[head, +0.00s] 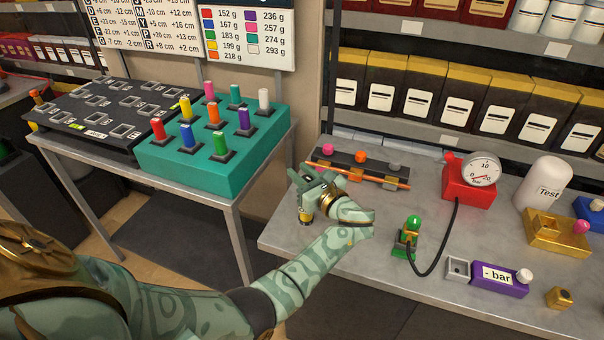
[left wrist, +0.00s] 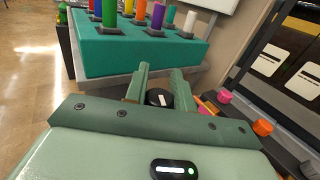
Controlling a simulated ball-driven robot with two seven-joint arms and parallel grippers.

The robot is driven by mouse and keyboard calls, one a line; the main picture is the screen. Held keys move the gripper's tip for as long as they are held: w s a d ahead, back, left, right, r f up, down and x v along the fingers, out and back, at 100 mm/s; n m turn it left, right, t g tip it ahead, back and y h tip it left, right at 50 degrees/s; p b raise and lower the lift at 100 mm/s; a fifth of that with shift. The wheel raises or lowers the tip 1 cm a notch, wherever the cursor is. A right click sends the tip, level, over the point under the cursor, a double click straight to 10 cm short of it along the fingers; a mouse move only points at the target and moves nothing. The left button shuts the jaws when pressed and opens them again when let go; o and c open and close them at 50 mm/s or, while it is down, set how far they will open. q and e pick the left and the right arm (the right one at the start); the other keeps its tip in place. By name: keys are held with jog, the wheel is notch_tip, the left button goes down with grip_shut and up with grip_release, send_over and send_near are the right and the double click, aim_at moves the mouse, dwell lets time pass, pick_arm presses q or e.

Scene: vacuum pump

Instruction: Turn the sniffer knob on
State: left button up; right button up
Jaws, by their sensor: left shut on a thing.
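My left gripper (head: 306,190) reaches over the left end of the grey bench. In the left wrist view its two fingers (left wrist: 160,84) stand on either side of a black knob (left wrist: 160,98) with a white mark, and they are shut on it. I take it for the sniffer knob. In the head view a small yellow and black part (head: 306,216) shows just under the gripper, and the hand hides the rest. Which way the white mark points is hard to read. My right gripper is not in view.
Behind the hand is a dark rack (head: 360,168) with colored knobs and an orange rod. To the right are a red gauge unit (head: 468,185), its black hose, a green device (head: 408,235) and a purple "- bar" block (head: 500,280). A teal peg block (head: 190,172) stands on another table.

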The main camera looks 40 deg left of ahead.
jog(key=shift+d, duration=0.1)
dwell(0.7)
pick_arm(q)
jog(key=o, duration=1)
